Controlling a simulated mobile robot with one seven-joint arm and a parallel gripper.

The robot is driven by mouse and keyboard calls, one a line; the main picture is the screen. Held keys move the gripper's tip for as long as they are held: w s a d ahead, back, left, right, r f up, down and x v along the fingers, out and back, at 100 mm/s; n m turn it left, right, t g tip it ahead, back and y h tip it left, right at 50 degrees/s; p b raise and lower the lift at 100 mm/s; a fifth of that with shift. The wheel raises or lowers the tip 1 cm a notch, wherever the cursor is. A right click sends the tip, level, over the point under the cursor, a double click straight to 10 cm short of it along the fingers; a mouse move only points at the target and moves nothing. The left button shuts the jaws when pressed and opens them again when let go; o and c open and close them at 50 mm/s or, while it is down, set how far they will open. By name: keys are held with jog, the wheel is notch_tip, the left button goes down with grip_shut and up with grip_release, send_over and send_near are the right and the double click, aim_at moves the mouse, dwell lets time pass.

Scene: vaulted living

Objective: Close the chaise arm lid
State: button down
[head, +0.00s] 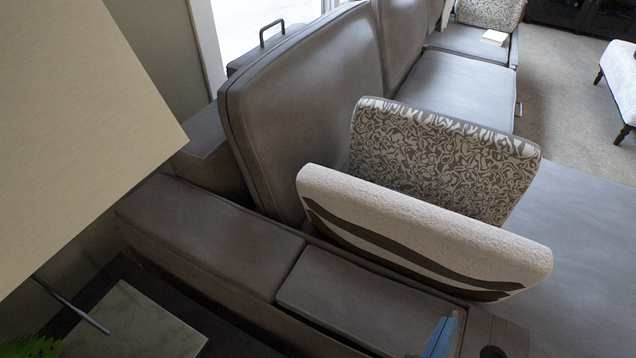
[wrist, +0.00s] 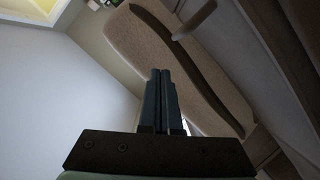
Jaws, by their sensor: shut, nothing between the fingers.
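The chaise arm lid (head: 365,300) is a grey-brown padded panel on the near sofa arm, at the lower middle of the head view. It lies flat or nearly flat along the arm; I cannot tell whether it is fully down. My gripper (head: 441,335) shows as blue fingers at the lid's right end, and whether they touch it is unclear. In the wrist view my gripper (wrist: 160,73) has its two blue fingers together with nothing between them. The lid cannot be made out surely in the wrist view.
A white cushion with a brown stripe (head: 420,225) leans beside the lid; it also shows in the wrist view (wrist: 205,75). A patterned cushion (head: 435,155) stands behind it. A lampshade (head: 80,120) and a side table (head: 130,325) are at left. Open carpet (head: 570,110) lies at upper right.

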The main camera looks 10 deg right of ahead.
jog(key=shift+m+y, duration=0.3)
jog(key=shift+m, duration=0.3)
jog(key=shift+s+d+f+b, duration=0.1)
jog(key=shift+d+f+b, duration=0.05)
jog(key=shift+f+b, duration=0.45)
jog(key=shift+s+d+f+b, duration=0.1)
jog(key=shift+f+b, duration=0.25)
jog(key=shift+f, duration=0.5)
jog(key=shift+s+d+f+b, duration=0.1)
jog(key=shift+d+f+b, duration=0.05)
jog(key=shift+f+b, duration=0.45)
jog(key=shift+f, duration=0.15)
jog(key=shift+s+f, duration=0.15)
jog(key=shift+s, duration=0.05)
jog(key=b+v, duration=0.1)
jog(key=v, duration=1.1)
jog(key=shift+a+r+b, duration=0.3)
jog(key=shift+r, duration=0.05)
jog(key=shift+s, duration=0.15)
